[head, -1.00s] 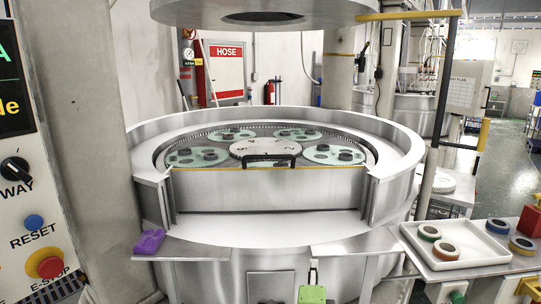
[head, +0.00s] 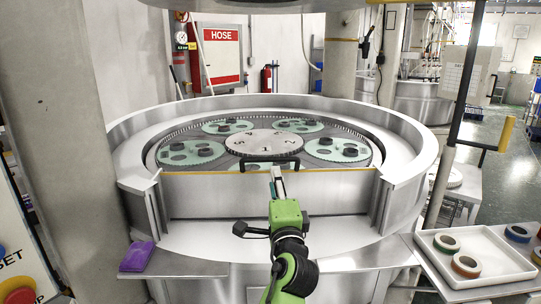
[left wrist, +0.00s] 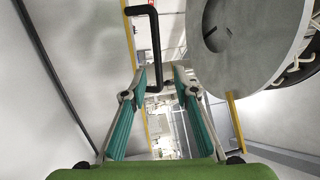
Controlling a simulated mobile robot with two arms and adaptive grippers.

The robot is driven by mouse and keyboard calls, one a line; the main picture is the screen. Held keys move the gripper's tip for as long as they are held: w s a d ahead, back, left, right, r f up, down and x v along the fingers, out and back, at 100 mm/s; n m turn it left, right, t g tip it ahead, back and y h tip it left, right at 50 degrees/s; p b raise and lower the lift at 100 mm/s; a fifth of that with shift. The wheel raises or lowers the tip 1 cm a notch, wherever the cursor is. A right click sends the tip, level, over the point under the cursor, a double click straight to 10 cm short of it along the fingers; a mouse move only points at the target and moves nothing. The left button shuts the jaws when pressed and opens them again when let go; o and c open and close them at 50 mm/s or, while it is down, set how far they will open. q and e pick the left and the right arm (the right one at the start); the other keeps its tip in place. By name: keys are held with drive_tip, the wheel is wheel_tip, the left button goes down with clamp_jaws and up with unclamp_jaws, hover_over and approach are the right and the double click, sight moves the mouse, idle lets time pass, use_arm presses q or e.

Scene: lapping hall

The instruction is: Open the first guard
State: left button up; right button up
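The guard (head: 215,190) is an upright grey panel with a yellow top edge, at the front of the round lapping machine. It is in its raised place between two side posts. Its black handle (head: 255,159) is at the middle of the top edge. My left gripper (head: 277,176) is in front of the panel, just below the handle. In the left wrist view, its teal-padded fingers (left wrist: 160,78) are apart with nothing gripped, and the handle (left wrist: 155,30) shows by the fingertips. I cannot tell whether they touch. My right gripper is not in view.
A purple cloth (head: 138,256) lies on the left ledge. A white tray (head: 490,272) with tape rolls is on the right table. A concrete column (head: 65,150) stands close on the left, and a post with a panel (head: 467,75) is at the right.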

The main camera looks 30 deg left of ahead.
sight(270, 160)
use_arm(q)
drive_tip(key=p+x, duration=0.1)
drive_tip(key=x, duration=0.5)
drive_tip(key=shift+w+a+p, duration=0.25)
drive_tip(key=shift+p, duration=0.15)
drive_tip(key=p+x, duration=0.1)
drive_tip(key=x, duration=0.3)
drive_tip(key=shift+f, duration=0.15)
drive_tip(key=shift+w+a, duration=0.15)
drive_tip(key=c, duration=0.6)
clamp_jaws()
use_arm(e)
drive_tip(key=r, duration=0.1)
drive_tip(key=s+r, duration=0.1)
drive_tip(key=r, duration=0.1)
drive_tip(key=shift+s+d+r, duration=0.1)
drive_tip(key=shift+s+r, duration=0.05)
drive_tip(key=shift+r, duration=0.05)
